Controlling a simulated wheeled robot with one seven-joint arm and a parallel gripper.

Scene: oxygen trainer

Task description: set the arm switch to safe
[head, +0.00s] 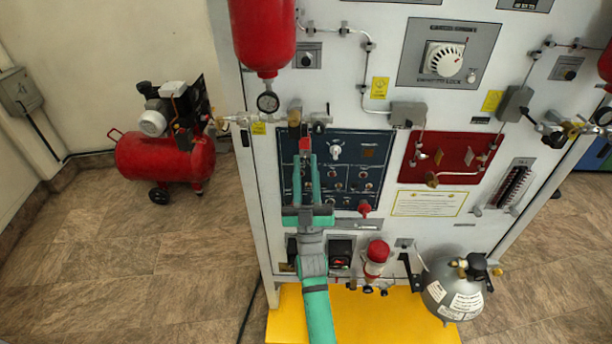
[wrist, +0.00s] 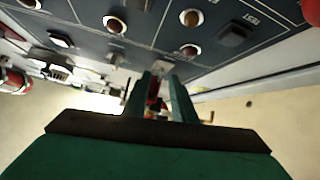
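The dark blue control panel (head: 349,182) on the white trainer carries several small switches and round indicators. Its labels are too small to read in the head view, so I cannot tell which control is the arm switch or how it is set. My gripper (head: 305,158) is in front of the panel's left part and hides some of it. In the wrist view my gripper (wrist: 162,82) has its two green fingers apart. A small red part (wrist: 154,92) shows between them; I cannot tell whether they touch it. The panel (wrist: 140,35) fills the top of that view.
A red panel (head: 452,158) is right of the blue one. A red knob (head: 364,208) hangs at the blue panel's lower edge. A red cylinder (head: 263,35) and gauge (head: 268,102) are above left. A grey tank (head: 452,291) stands low right. A red compressor (head: 165,158) stands on open floor.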

